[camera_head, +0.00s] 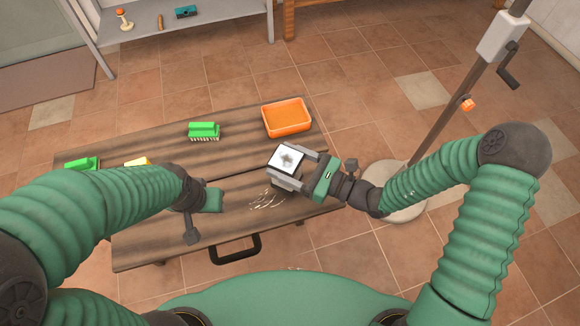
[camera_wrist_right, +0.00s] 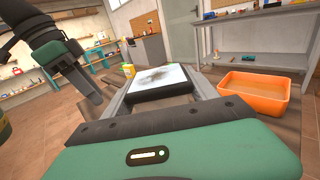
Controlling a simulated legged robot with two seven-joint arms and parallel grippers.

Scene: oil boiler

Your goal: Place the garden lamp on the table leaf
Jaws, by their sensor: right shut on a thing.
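The garden lamp (camera_head: 286,158), a small square block with a white top and a dark smudge, is between the fingers of my right gripper (camera_head: 292,165). It also shows in the right wrist view (camera_wrist_right: 160,82). The lamp is over the right part of the wooden table, near the seam; I cannot tell whether it touches the wood. The near table leaf (camera_head: 150,240) has white scratch marks and a black handle at its front edge. My left gripper (camera_head: 205,200) is over the left-middle of the table with nothing visible in it; its fingers are unclear.
An orange tub (camera_head: 287,117) stands at the table's far right corner. A green brush (camera_head: 204,131) is at the far edge, with another green brush (camera_head: 82,163) and a yellow item (camera_head: 137,162) at left.

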